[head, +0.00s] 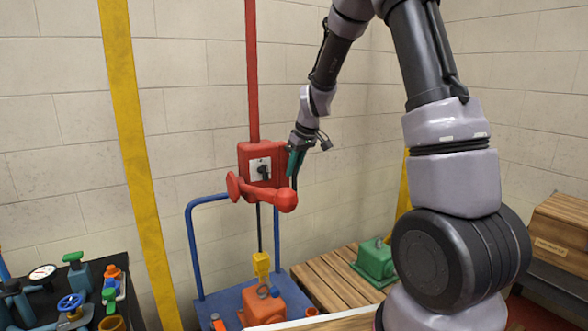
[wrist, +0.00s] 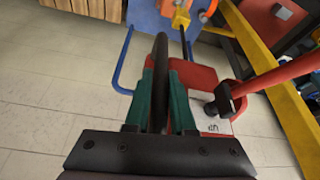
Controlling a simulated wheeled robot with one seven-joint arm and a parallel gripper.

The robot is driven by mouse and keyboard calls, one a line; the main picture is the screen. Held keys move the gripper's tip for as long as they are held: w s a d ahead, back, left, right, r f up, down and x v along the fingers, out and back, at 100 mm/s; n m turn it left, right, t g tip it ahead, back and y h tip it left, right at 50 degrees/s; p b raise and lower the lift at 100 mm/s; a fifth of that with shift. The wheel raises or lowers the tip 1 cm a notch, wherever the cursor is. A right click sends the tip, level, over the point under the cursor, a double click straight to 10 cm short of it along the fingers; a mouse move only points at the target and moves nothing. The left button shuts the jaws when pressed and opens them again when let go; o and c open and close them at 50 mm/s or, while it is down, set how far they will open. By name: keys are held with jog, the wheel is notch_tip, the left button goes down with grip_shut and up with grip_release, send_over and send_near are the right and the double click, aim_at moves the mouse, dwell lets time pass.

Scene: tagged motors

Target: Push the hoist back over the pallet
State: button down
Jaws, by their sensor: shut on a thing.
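The hoist is a red box (head: 243,157) with a white switch panel (head: 260,168) and a red arm below it. A dark cable drops from it to a yellow hook block (head: 261,265), just above an orange motor (head: 265,303) on a blue cart (head: 222,301). I cannot tell whether the hook is attached. The wooden pallet (head: 328,279) lies right of the cart and carries a green motor (head: 375,260). My gripper (head: 297,160) is at the hoist's right side. In the wrist view, its teal fingers (wrist: 162,108) are shut on a dark handle (wrist: 160,75).
A dark bench (head: 125,270) with valves and a gauge stands at the left. A yellow post (head: 133,150) rises beside it. A wooden crate (head: 560,228) is at the far right. The wall is close behind the hoist.

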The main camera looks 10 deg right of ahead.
jog(key=shift+d, duration=0.1)
dwell(0.7)
jog(key=w+d, duration=0.4)
jog(key=d, duration=0.8)
jog(key=w+d, duration=0.3)
jog(key=d, duration=0.9)
jog(key=w+d, duration=0.4)
jog(key=d, duration=0.8)
jog(key=shift+w, duration=0.35)
jog(key=c, duration=0.8)
grip_release()
jog(key=shift+o, duration=0.2)
jog(key=shift+r, duration=0.1)
jog(key=v, duration=1)
jog(key=shift+s+r, duration=0.2)
jog(key=shift+r, duration=0.05)
